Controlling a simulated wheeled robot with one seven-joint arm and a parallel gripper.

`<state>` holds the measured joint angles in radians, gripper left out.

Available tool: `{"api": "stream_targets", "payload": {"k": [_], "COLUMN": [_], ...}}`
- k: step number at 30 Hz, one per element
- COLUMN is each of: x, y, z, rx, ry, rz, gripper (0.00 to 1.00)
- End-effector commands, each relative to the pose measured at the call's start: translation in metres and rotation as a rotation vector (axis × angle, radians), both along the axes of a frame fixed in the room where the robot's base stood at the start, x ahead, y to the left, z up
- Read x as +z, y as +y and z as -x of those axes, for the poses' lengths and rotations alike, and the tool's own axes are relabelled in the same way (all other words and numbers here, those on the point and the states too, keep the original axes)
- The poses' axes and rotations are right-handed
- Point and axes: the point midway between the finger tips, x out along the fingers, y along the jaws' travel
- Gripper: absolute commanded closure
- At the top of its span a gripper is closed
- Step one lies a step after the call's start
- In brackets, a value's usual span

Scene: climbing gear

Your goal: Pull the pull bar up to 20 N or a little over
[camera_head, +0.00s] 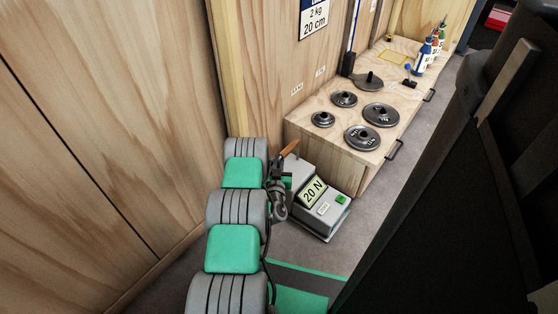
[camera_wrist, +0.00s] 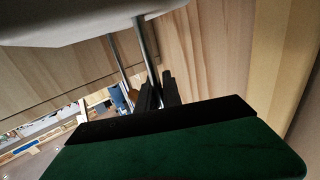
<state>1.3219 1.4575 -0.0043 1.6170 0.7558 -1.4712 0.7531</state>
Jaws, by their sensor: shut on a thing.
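The pull bar (camera_head: 289,149) is a short orange-brown wooden piece at the far end of my arm in the head view. My gripper (camera_head: 281,166) is shut on it; my arm's wrist hides much of the grip. In the wrist view the dark fingers (camera_wrist: 158,92) are close together, with a small brown piece of the bar (camera_wrist: 132,95) beside them. A grey force gauge box (camera_head: 325,205) stands on the floor to the right of my gripper. Its sloped pale face (camera_head: 313,193) reads "20 N", and a green button (camera_head: 341,199) sits beside it.
A low wooden bench (camera_head: 300,128) with several dark weight plates (camera_head: 362,138) stands behind the gauge. Bottles (camera_head: 427,55) stand at its far end. A wooden wall (camera_head: 90,130) is close on the left. A large dark body fills the right side. Some grey floor is clear.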

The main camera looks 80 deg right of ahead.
Motion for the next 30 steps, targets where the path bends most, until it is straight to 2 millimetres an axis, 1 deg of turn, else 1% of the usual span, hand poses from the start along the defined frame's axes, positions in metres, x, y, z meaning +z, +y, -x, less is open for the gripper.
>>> {"api": "stream_targets", "payload": {"k": [1, 23, 24, 30], "x": [0.002, -0.027, -0.026, -0.028], "y": [-0.003, -0.003, -0.003, -0.002], "z": [-0.003, -0.003, -0.003, -0.001], "rx": [0.006, 0.005, 0.006, 0.001], "ry": [-0.003, -0.003, -0.004, -0.002], "rz": [0.014, 0.013, 0.014, 0.007], "gripper": [1.0, 1.0, 0.88, 0.72]}}
